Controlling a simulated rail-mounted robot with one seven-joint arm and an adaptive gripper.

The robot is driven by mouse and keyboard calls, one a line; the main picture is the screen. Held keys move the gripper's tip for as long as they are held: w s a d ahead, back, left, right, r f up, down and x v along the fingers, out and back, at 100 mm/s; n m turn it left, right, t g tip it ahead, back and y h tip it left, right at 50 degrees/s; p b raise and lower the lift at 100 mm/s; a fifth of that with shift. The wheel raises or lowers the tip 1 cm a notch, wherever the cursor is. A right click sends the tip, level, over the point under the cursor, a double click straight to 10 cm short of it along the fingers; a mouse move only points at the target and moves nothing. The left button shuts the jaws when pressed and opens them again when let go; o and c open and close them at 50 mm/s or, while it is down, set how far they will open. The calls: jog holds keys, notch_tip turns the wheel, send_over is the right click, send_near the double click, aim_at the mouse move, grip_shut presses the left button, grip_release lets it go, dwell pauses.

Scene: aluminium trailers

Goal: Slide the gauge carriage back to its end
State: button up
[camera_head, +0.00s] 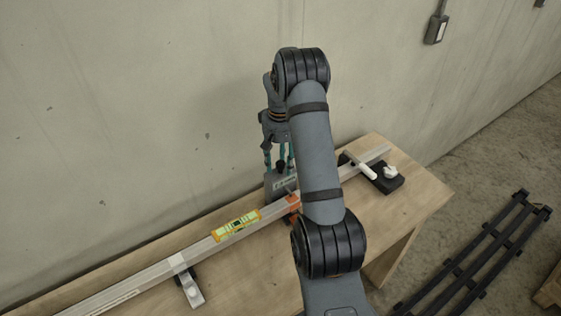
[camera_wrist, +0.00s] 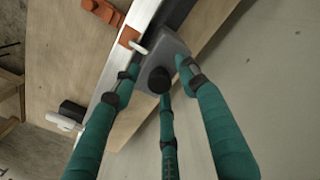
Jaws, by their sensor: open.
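The gauge carriage (camera_head: 276,188) is a grey block with a black knob and orange parts. It sits on a long aluminium rail (camera_head: 150,271), right of the rail's middle; my arm hides part of it. In the wrist view the carriage (camera_wrist: 176,45) shows with its black knob (camera_wrist: 159,80) among my fingers. My gripper (camera_head: 279,163) points down over the carriage. In the wrist view its teal fingers (camera_wrist: 160,75) are apart around the knob, and I cannot tell whether any finger touches it.
A yellow-green level (camera_head: 236,225) lies along the rail. A white clamp (camera_head: 187,284) stands at left and a black block with a white knob (camera_head: 388,180) at the right end. The wooden bench (camera_head: 405,205) stands near the wall. A black rack (camera_head: 480,255) is on the floor.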

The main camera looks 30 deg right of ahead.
jog(key=shift+d+f, duration=0.1)
jog(key=shift+f, duration=0.35)
jog(key=shift+c, duration=0.3)
grip_shut()
dwell(0.4)
